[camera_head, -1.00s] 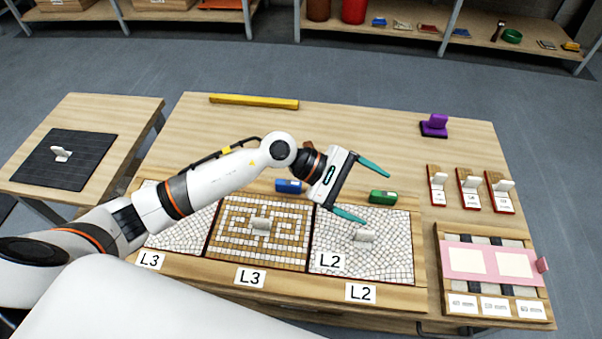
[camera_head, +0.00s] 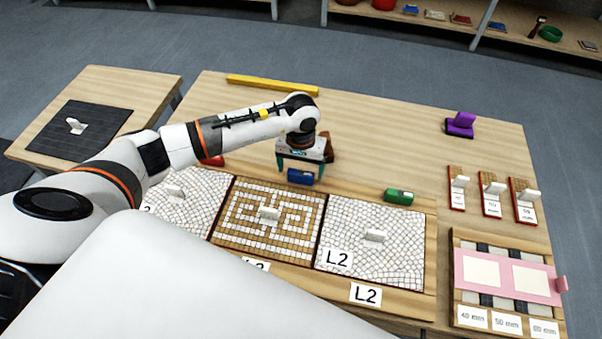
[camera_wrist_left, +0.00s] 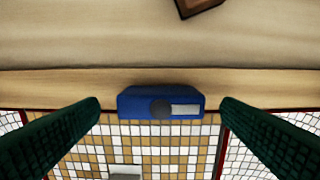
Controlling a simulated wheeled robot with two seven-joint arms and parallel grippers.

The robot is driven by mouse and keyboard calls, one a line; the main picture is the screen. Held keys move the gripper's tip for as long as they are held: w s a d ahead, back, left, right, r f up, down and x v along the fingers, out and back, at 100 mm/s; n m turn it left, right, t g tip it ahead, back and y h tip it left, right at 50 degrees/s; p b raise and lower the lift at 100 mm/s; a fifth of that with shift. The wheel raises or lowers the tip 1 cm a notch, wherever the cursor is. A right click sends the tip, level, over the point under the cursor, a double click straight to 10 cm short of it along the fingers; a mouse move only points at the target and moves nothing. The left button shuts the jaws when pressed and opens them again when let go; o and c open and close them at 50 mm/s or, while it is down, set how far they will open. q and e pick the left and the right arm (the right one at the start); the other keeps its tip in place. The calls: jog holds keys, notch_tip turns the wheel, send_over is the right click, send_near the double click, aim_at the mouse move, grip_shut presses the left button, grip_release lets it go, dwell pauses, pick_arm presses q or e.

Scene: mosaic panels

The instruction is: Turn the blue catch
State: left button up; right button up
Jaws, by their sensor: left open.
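The blue catch (camera_head: 301,177) sits on the wooden frame's back rail, behind the middle mosaic panel (camera_head: 228,232). In the left wrist view the blue catch (camera_wrist_left: 160,103) is a small block with a dark round spot and a pale plate on its face. My left gripper (camera_head: 301,178) is open over it. In the left wrist view its two green fingers (camera_wrist_left: 160,115) stand apart on either side of the catch, with gaps between. The right gripper is not in view.
A green catch (camera_head: 398,195) is behind the right panel (camera_head: 372,269); a red catch (camera_head: 212,160) is behind the left panel (camera_head: 190,193). A yellow bar (camera_head: 272,85) lies at the back. A purple object (camera_head: 460,124) and pink frame (camera_head: 508,274) are at right.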

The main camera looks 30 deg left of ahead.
aim_at(301, 173)
pick_arm(q)
jog(key=shift+f, duration=1.65)
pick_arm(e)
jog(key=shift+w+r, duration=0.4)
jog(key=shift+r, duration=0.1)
pick_arm(q)
jog(key=c, duration=1)
